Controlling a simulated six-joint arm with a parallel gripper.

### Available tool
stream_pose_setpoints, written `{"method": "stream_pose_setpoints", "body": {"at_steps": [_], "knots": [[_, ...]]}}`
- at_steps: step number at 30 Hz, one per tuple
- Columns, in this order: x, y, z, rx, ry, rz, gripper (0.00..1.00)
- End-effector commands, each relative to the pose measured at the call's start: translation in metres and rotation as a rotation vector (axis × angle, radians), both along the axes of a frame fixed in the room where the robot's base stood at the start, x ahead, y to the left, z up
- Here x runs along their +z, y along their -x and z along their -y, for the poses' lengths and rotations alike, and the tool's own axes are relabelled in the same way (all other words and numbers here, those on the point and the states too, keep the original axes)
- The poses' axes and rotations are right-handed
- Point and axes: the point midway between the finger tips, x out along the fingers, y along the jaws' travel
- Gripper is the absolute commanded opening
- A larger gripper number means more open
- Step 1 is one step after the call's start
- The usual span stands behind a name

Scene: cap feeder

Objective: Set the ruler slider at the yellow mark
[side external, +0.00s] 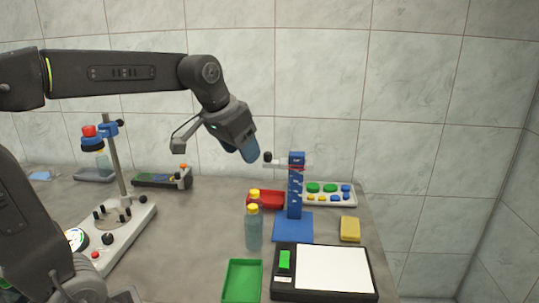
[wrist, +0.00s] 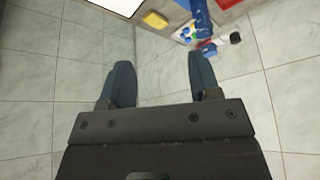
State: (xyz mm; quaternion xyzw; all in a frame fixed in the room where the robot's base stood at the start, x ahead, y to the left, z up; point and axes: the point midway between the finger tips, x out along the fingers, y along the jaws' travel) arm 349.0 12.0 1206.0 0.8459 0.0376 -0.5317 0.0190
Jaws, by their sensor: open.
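The blue upright ruler (side external: 295,195) stands on a blue base plate (side external: 293,228) right of the table's middle. Its slider (side external: 279,160) sits near the top, with a dark round knob sticking out to the left. A red line shows close to the slider; I cannot make out a yellow mark. My gripper (side external: 249,152) is in the air just left of the knob, apart from it and pointing down to the right. In the wrist view my gripper (wrist: 162,80) is open and empty between its fingers; the ruler (wrist: 201,16) and slider knob (wrist: 235,38) show at the upper right.
Yellow-capped bottles (side external: 253,230) and a red tray (side external: 270,200) stand left of the ruler. A button panel (side external: 330,189) is behind, a yellow block (side external: 349,229) to the right. A green tray (side external: 242,281) and a white-topped device (side external: 333,268) are in front. A stand (side external: 122,170) is far left.

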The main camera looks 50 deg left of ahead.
Motion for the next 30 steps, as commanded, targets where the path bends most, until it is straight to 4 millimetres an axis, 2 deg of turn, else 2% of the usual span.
{"method": "stream_pose_setpoints", "body": {"at_steps": [1, 6, 12, 15, 19, 26, 30], "knots": [[0.004, -0.025, -0.016, 0.018, 0.002, -0.012, 0.57], [0.010, -0.093, -0.072, 0.053, 0.005, -0.029, 0.57], [-0.005, -0.156, -0.147, 0.090, 0.012, -0.046, 0.57], [-0.017, -0.175, -0.178, 0.103, 0.014, -0.052, 0.57], [-0.028, -0.188, -0.203, 0.110, 0.016, -0.055, 0.57], [-0.040, -0.196, -0.213, 0.113, 0.017, -0.057, 0.57], [-0.060, -0.204, -0.214, 0.113, 0.017, -0.058, 0.57]]}}
